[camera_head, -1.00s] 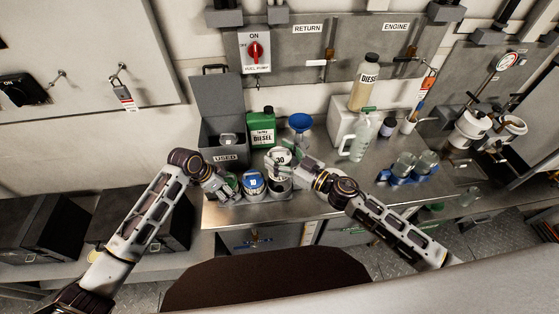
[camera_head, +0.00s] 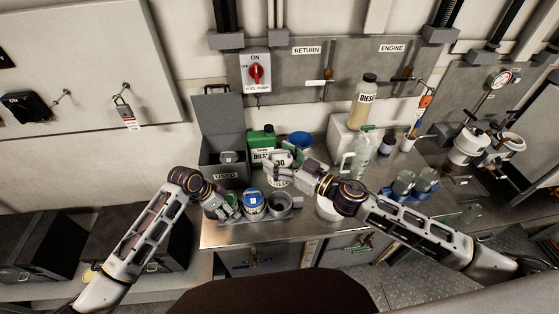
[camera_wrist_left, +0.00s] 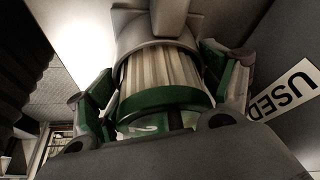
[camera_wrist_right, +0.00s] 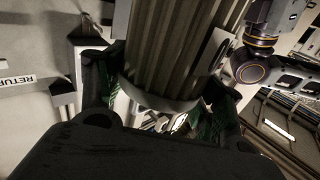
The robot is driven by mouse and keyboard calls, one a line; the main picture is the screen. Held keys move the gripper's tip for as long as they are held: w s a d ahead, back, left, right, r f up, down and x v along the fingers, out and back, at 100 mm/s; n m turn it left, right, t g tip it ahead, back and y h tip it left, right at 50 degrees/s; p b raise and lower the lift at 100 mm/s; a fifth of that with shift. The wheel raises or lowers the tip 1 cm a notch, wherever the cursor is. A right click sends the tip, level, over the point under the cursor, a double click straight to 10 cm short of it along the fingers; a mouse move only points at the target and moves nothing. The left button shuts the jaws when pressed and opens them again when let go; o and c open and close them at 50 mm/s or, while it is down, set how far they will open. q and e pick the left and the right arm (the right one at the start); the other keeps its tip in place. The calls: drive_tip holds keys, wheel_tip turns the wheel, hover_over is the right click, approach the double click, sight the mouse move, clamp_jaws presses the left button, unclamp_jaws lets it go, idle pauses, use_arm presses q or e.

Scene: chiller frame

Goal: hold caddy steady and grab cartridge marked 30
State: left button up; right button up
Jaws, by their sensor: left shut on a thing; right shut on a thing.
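The grey caddy (camera_head: 270,217) stands near the front of the steel bench. Its right cup is empty. A blue-topped cartridge (camera_head: 253,203) sits in the middle cup. My left gripper (camera_head: 226,208) is at the caddy's left end. In the left wrist view its fingers are closed around a pleated cartridge with a green end (camera_wrist_left: 165,100), seated in a grey cup. My right gripper (camera_head: 280,173) is shut on the cartridge marked 30 (camera_head: 279,161) and holds it above and behind the empty cup. In the right wrist view this ribbed cartridge (camera_wrist_right: 175,50) is between the fingers.
A grey bin marked USED (camera_head: 224,176) with its lid up stands behind the caddy's left end. A green diesel can (camera_head: 262,138) and a blue funnel (camera_head: 301,139) are behind the cartridge. A clear jug (camera_head: 358,155) and blue-held jars (camera_head: 412,190) stand to the right.

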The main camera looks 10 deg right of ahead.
idle(0.4)
use_arm(q)
drive_tip(key=o, duration=1.1)
drive_tip(key=shift+c, duration=0.2)
drive_tip(key=shift+r, duration=0.1)
drive_tip(key=v, duration=1.1)
drive_tip(key=shift+a+r, duration=0.25)
drive_tip(key=shift+r, duration=0.1)
drive_tip(key=shift+s, duration=0.15)
